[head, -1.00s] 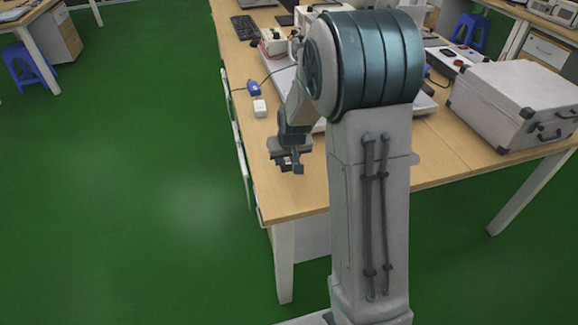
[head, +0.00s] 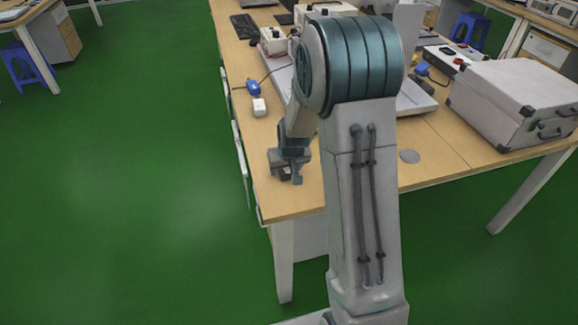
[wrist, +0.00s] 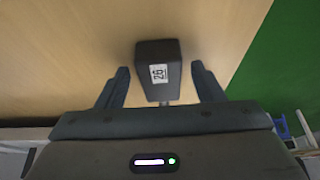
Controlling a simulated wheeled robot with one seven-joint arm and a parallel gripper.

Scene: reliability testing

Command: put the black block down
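The black block (wrist: 158,67), with a white label reading 26, is between the fingers of my gripper (wrist: 160,75) in the wrist view. A narrow gap shows on each side of it, so the fingers stand open around the block and do not appear to clamp it. In the head view my gripper (head: 290,175) is low over the near left corner of the wooden table (head: 300,203). The block there is small, dark and mostly hidden by the gripper. It appears to rest on the tabletop, though its underside is hidden.
A large silver case (head: 515,100) stands at the right. The table's left edge is close to my gripper, with green floor beyond.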

